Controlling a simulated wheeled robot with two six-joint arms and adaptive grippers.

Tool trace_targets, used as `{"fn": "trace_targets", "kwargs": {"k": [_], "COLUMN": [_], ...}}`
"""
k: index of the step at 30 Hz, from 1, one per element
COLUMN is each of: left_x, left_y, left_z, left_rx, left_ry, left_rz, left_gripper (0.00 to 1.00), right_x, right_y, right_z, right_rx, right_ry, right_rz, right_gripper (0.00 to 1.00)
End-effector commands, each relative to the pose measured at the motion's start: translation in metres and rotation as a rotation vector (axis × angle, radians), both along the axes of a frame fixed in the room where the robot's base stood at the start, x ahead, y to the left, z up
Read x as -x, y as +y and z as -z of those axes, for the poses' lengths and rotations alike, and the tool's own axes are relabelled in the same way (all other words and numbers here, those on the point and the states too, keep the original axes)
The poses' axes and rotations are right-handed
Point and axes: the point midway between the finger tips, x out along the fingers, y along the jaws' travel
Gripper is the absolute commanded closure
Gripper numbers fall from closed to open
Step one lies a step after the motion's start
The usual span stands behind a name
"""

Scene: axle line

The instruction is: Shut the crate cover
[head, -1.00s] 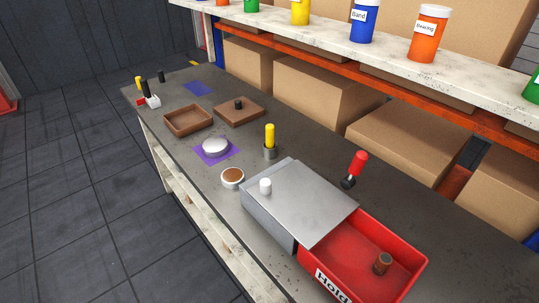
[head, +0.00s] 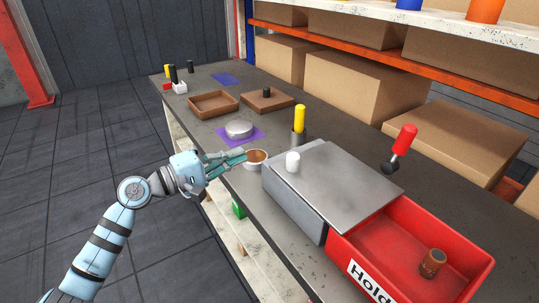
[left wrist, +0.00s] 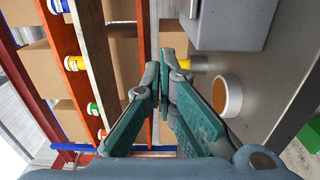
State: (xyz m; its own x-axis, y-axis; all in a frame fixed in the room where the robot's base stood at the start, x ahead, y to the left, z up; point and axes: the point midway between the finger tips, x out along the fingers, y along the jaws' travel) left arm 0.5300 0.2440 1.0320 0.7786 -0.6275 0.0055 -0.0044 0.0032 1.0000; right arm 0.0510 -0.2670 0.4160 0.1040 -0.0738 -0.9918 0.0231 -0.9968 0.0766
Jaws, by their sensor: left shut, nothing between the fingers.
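The red crate (head: 352,243), labelled "Hold", stands at the front right of the bench. It is open on top, and a brown cylinder (head: 432,262) stands inside. The flat grey cover (head: 345,180) with a white knob (head: 293,162) lies left of the opening, over a grey box-like part (head: 292,210). That grey part also shows in the left wrist view (left wrist: 235,22). My left gripper (head: 243,156) is shut and empty, left of the knob and above the small brown-filled bowl. Its fingers show in the left wrist view (left wrist: 165,75). My right gripper is not in view.
The brown-filled bowl (head: 256,160) and a yellow-handled tool in a holder (head: 299,125) stand near the cover. A red-handled tool (head: 401,148) is behind it. A silver dish (head: 239,129) and brown trays (head: 213,103) are farther back. A shelf with boxes runs along the right.

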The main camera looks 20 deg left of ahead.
Motion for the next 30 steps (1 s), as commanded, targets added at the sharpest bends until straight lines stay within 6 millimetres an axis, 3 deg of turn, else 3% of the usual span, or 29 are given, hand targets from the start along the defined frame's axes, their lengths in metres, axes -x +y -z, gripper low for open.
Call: {"fn": "trace_targets", "kwargs": {"k": [9, 17, 30], "left_x": [-0.053, -0.036, -0.034], "left_y": [-0.044, -0.074, -0.077], "left_z": [-0.001, -0.001, 0.001], "left_rx": [0.003, 0.0, -0.001], "left_ry": [0.001, 0.002, 0.003], "left_rz": [0.001, -0.001, -0.004], "left_gripper": [1.0, 1.0, 1.0], "right_x": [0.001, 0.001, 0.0], "right_y": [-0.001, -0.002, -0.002], "right_z": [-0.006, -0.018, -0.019], "right_rx": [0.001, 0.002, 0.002], "right_ry": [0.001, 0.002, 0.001], "right_rz": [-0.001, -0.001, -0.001], "right_gripper": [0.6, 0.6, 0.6]}}
